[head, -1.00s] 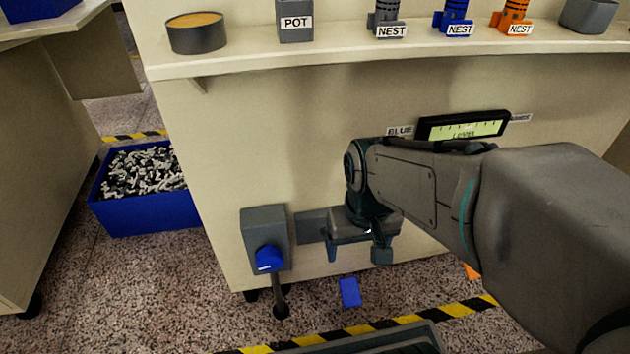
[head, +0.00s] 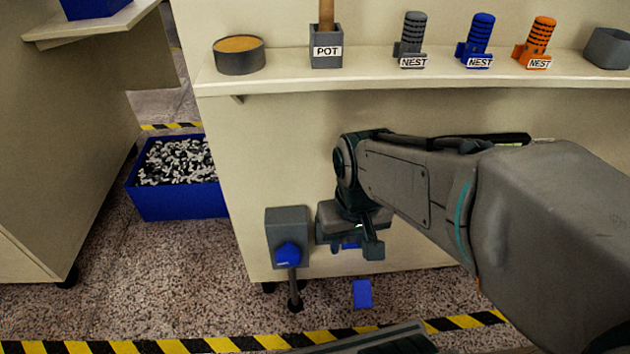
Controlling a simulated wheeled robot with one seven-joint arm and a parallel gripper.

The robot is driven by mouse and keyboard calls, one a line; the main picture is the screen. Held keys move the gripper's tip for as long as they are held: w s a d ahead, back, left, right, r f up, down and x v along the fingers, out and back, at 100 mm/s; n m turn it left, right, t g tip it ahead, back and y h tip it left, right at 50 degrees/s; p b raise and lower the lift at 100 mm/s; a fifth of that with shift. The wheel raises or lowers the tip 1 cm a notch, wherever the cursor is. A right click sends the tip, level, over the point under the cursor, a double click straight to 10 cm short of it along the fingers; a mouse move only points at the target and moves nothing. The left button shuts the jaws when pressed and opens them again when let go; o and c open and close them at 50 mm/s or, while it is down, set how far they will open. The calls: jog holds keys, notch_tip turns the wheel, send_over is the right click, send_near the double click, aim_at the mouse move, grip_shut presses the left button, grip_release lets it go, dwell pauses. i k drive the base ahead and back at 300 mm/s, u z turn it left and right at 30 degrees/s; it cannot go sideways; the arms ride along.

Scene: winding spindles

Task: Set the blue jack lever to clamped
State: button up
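The blue jack lever is a grey box (head: 288,228) low on the cabinet front, with a blue hub (head: 287,255) and a dark handle (head: 294,287) ending in a black knob. The handle hangs nearly straight down. My gripper (head: 352,246) is to the right of the hub, apart from it in the picture, and points downward. Its fingers look apart, with no object seen held. A small blue patch shows between or behind them; I cannot tell what it belongs to. My arm hides the cabinet front to the right.
A shelf (head: 420,86) above carries a round pan (head: 240,58), a pot (head: 326,58) and three spindles in nests. A blue bin (head: 180,203) of small parts stands on the floor at left. A blue block shape (head: 362,293) shows below the gripper. Striped tape (head: 180,346) crosses the floor.

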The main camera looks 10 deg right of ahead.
aim_at(345, 245)
jog(key=u, duration=1.3)
jog(key=k, duration=0.65)
jog(key=z, duration=1.1)
jog(key=i, duration=0.5)
jog(key=u, duration=1.6)
jog(key=k, duration=0.65)
jog(key=z, duration=1.05)
jog(key=i, duration=0.5)
jog(key=z, duration=0.05)
